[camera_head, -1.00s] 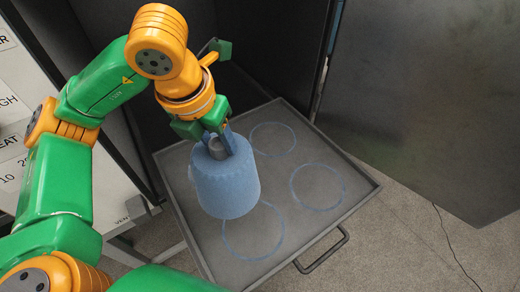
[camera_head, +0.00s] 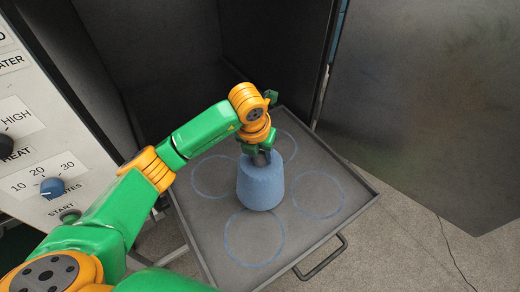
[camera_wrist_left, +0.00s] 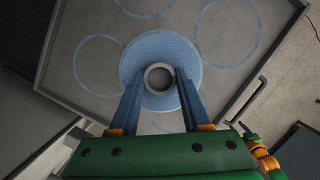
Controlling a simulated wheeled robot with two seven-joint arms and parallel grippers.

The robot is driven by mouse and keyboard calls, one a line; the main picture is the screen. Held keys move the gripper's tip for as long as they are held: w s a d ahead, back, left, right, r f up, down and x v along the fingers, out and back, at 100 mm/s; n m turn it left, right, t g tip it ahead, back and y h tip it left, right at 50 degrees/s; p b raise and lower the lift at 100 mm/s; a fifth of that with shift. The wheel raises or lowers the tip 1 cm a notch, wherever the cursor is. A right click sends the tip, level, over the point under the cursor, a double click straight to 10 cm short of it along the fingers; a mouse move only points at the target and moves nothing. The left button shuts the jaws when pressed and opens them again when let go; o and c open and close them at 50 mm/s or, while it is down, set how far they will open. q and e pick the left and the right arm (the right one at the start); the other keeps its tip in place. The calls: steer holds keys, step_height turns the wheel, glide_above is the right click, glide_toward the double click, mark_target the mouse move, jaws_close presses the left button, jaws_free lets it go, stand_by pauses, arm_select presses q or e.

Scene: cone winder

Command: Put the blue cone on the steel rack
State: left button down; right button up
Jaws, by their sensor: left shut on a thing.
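The blue cone (camera_head: 261,188) is a fuzzy, tapered package with a grey core tube at its top. My left gripper (camera_head: 259,157) is above it, shut on the top of the cone. In the left wrist view the two fingers (camera_wrist_left: 160,78) grip the grey tube at the middle of the cone (camera_wrist_left: 160,44). The cone is upright over the grey steel rack (camera_head: 302,232), a square tray marked with several blue rings, and appears amid those rings. I cannot tell whether its base touches the tray. My right gripper is not in view.
A white control panel (camera_head: 35,150) with knobs stands at the left. Dark cabinet walls (camera_head: 270,45) rise behind the tray, and a dark door (camera_head: 420,90) stands open at the right. The tray has a raised rim and a front handle (camera_head: 320,257). The ringed areas are clear.

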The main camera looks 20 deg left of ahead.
arm_select(q)
steer(key=shift+f, duration=0.25)
steer(key=shift+c, duration=1.8)
jaws_free()
steer(key=shift+s, duration=0.1)
steer(key=shift+r, duration=0.1)
steer(key=shift+r, duration=0.2)
steer(key=b+v, duration=0.1)
steer(key=v, duration=0.4)
steer(key=shift+s+r, duration=0.1)
steer(key=shift+r, duration=0.25)
steer(key=v, duration=0.6)
steer(key=shift+p, duration=0.3)
steer(key=shift+s+f, duration=0.1)
steer(key=shift+s, duration=0.05)
